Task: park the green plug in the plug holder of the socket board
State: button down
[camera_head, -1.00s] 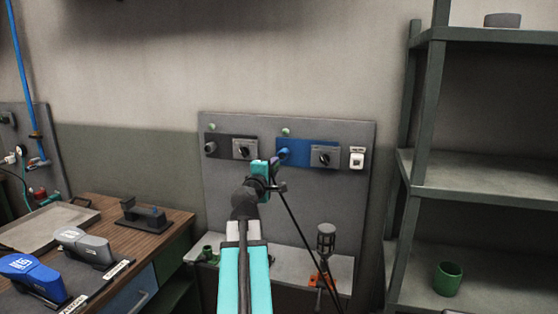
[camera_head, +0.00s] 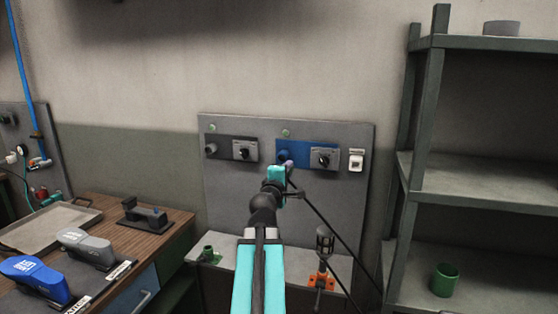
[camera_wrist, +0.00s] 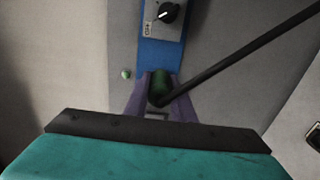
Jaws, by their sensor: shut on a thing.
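The green plug (camera_wrist: 160,88) is between the purple fingers of my gripper (camera_wrist: 159,103) in the wrist view, with its black cable running up to the right. In the head view my gripper (camera_head: 286,165) is at the blue socket panel (camera_head: 318,148) of the grey socket board (camera_head: 235,185), just below and right of its round socket (camera_head: 283,155). The plug covers the socket in the wrist view, so I cannot tell whether it is seated. A small green cup-like holder (camera_head: 208,254) stands on the board's ledge at the lower left.
A dark socket panel (camera_head: 231,149) is left of the blue one. A white switch (camera_head: 356,160) is at the right. An orange-based stand (camera_head: 322,282) is on the ledge, near the hanging cable. A workbench (camera_head: 170,228) stands left and a shelf rack (camera_head: 475,164) right.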

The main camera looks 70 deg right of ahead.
jog(key=s+d+b, duration=0.1)
jog(key=s+b, duration=0.6)
jog(key=s, duration=1.5)
dwell(2.2)
jog(key=shift+w+d+b, duration=0.15)
jog(key=shift+d+b, duration=1.2)
jog(key=shift+d, duration=1.25)
jog(key=shift+b, duration=0.45)
dwell(0.5)
